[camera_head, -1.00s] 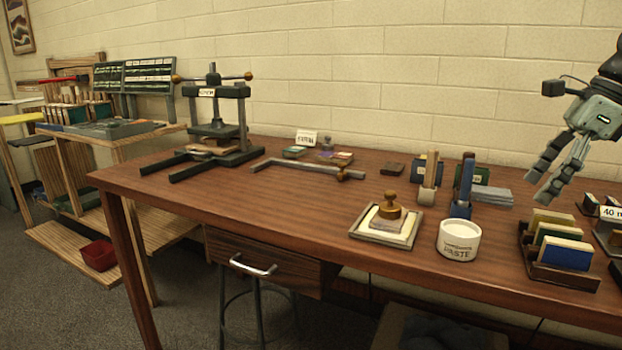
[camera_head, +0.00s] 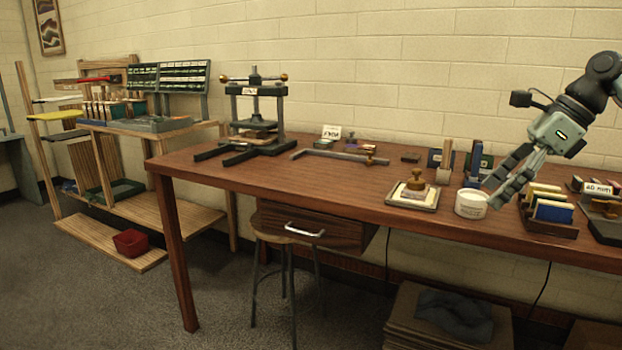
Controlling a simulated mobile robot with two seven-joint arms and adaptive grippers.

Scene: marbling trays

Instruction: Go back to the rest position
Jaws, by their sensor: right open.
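My right gripper (camera_head: 508,179) hangs at the right of the head view, above the brown wooden table (camera_head: 230,168). Its dark fingers point down and to the left, apart and with nothing between them. In the picture they overlap the area by the white waste tub (camera_head: 471,204) and the rack of coloured blocks (camera_head: 549,226). I cannot tell how high the fingers are over the tub. My left gripper is out of view.
A black screw press (camera_head: 255,110) stands at the table's left end. A tray with a brass-knobbed stamp (camera_head: 416,181) sits near the front edge. A wooden shelf (camera_head: 165,212) with a red bin (camera_head: 130,242) is at left. Grey floor is clear in front.

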